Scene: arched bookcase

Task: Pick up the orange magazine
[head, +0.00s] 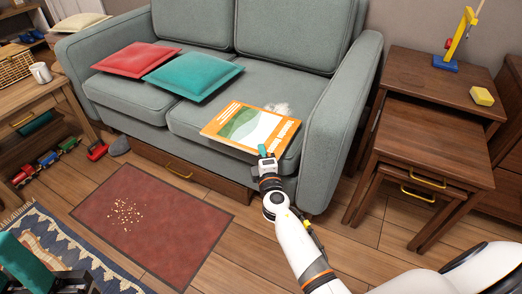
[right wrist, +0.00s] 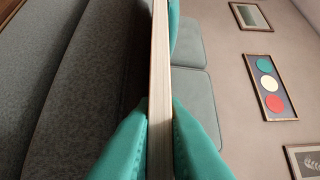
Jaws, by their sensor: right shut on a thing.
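The orange magazine (head: 248,128), with a green and white cover, is at the front edge of the grey sofa seat in the head view. My right gripper (head: 263,153) is at its near edge, with its teal fingers on it. In the right wrist view the magazine (right wrist: 160,95) shows edge-on as a pale strip, and the two teal fingers of my right gripper (right wrist: 160,135) press on it from both sides. I cannot tell whether the magazine is clear of the seat.
The sofa (head: 250,84) holds a red cushion (head: 136,59), a teal cushion (head: 193,74) and a whitish object (head: 281,108) behind the magazine. The sofa's armrest (head: 340,110) and wooden nesting tables (head: 430,150) stand to the right. A red mat (head: 150,220) lies on the floor.

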